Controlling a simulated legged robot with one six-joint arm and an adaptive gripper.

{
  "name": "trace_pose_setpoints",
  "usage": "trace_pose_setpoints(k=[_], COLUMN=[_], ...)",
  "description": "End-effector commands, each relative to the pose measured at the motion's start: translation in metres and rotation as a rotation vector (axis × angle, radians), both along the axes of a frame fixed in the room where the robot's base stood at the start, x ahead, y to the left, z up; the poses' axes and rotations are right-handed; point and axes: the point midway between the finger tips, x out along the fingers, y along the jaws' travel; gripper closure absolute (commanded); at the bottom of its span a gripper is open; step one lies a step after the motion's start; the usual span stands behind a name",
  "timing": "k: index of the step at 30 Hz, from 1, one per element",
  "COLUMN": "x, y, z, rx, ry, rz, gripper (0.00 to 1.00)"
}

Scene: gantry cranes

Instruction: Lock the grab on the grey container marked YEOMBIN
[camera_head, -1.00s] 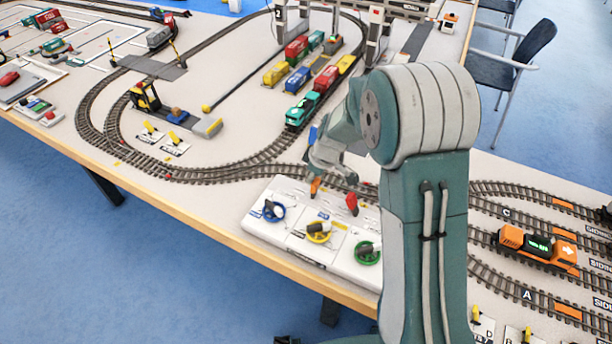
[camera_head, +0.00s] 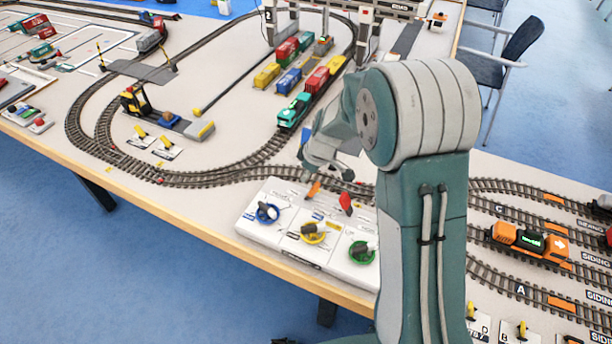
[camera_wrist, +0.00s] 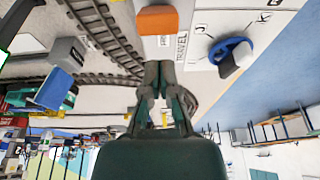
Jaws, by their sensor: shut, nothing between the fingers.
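My gripper (camera_wrist: 160,72) is shut and empty in the wrist view. Its tips are close to an orange lever handle (camera_wrist: 158,20), with a small gap apparent. The orange lever (camera_head: 313,190) also shows in the head view, tilted, on the white control panel (camera_head: 284,250). A red lever (camera_head: 346,203) stands to its right. The panel carries a blue wheel (camera_head: 267,212), a yellow wheel (camera_head: 313,233) and a green wheel (camera_head: 362,252). A crane frame (camera_head: 364,35) stands at the back. I cannot make out a grey container marked YEOMBIN or the grab's state.
Curved track (camera_head: 215,177) runs just behind the panel. An orange engine (camera_head: 530,242) is on the right sidings.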

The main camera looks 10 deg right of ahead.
Motion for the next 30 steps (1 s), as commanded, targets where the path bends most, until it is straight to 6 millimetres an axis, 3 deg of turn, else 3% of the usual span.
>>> trace_pose_setpoints(k=[4, 8, 21, 30], x=[0.000, -0.002, -0.016, -0.018], y=[-0.001, -0.005, -0.026, -0.029], z=[0.003, 0.020, 0.100, 0.113], rx=[0.000, 0.000, -0.001, -0.001], ry=[-0.001, -0.004, -0.002, 0.002], rz=[0.000, 0.000, -0.001, 0.000], gripper=[1.00, 1.00, 1.00, 1.00])
